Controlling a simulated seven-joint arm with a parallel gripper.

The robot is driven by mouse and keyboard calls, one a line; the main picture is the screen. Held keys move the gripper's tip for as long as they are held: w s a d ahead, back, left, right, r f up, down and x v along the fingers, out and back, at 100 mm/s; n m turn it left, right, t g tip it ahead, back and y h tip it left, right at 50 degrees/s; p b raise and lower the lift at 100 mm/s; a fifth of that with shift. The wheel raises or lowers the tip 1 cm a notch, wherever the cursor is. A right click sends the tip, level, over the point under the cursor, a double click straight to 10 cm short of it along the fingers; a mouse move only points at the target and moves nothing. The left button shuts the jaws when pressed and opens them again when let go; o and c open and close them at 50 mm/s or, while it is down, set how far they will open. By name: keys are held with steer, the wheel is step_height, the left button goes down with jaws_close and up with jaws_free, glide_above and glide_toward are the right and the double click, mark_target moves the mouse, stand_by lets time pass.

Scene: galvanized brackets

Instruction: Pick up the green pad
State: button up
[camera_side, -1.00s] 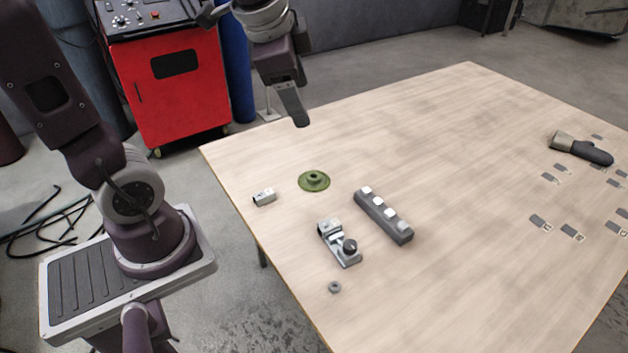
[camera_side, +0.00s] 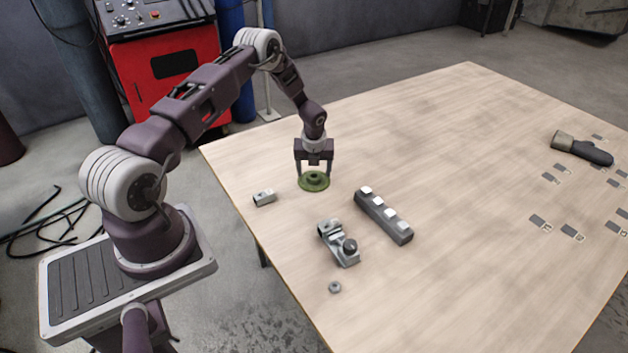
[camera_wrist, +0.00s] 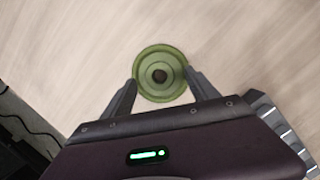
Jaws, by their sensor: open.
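The green pad (camera_side: 314,182) is a round flanged disc with a raised hub, lying flat on the table. It also shows in the wrist view (camera_wrist: 160,60), where its hub has a dark centre hole. My gripper (camera_side: 314,173) points down over the pad, with its fingers on either side of the hub in the side view. In the wrist view my gripper (camera_wrist: 161,88) is open, its two fingertips near the left and right edges of the pad. I cannot tell whether the fingers touch the pad.
A small metal bracket (camera_side: 264,197) lies left of the pad. A grey block with white pieces (camera_side: 384,215), a metal clamp (camera_side: 339,243) and a small ring (camera_side: 334,287) lie nearer the front. A glove (camera_side: 582,148) lies far right. The table's middle is clear.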

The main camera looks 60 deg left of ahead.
mark_target(314, 176)
steer(key=shift+x, duration=0.95)
jaws_close()
step_height(314, 176, up, 10)
